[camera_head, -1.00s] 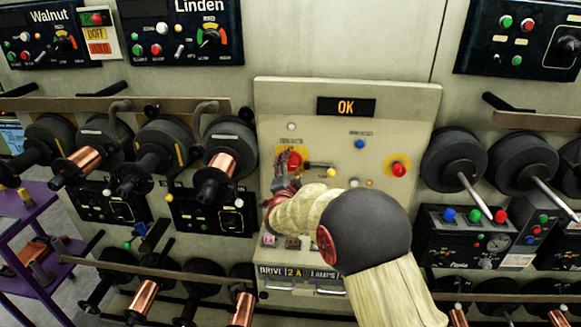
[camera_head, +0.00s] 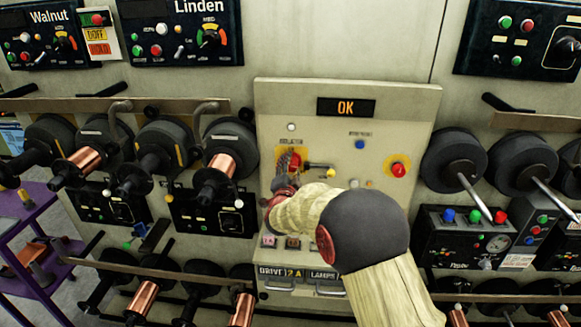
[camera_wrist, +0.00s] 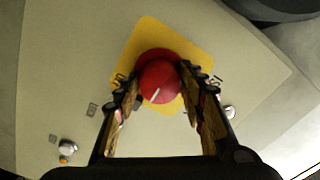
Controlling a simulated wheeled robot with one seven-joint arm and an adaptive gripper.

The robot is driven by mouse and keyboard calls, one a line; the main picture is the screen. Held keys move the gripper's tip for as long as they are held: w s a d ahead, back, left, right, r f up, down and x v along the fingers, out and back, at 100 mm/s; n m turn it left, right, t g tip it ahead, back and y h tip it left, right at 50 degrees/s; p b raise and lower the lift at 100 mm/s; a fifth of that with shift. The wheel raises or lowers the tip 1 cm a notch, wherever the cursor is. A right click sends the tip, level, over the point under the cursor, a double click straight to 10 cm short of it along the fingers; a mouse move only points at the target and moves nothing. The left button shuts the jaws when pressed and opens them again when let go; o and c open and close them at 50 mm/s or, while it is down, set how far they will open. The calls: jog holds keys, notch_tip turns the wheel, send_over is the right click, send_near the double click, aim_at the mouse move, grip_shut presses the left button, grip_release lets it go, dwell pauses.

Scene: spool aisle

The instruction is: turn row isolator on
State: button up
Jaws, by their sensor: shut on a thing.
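The row isolator is a red rotary knob (camera_wrist: 160,80) with a white pointer line, on a yellow plate (camera_wrist: 143,40) in the wrist view. The head view shows its yellow plate (camera_head: 281,158) at the left of the beige panel, under the label "ISOLATOR". My gripper (camera_head: 289,168) reaches the panel there and hides much of the knob. In the wrist view my gripper (camera_wrist: 159,88) has a finger on each side of the knob and is shut on it. The white pointer line slants toward the lower left of that picture.
The beige panel (camera_head: 426,120) has a display (camera_head: 346,107) reading "OK". A yellow-tipped lever (camera_head: 329,172) is just right of my gripper. A second red knob (camera_head: 398,169) and a blue button (camera_head: 360,144) sit further right. Copper spools (camera_head: 222,163) project on the left.

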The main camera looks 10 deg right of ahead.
jog(key=shift+c, duration=1)
jog(key=shift+n, duration=0.4)
jog(key=n, duration=0.2)
jog(key=shift+n, duration=0.4)
jog(key=n+p, duration=0.1)
jog(key=n, duration=0.4)
jog(key=n+p, duration=0.2)
jog(key=n, duration=0.3)
jog(key=shift+n+p, duration=0.85)
jog(key=shift+n, duration=1.25)
jog(key=o, duration=1.2)
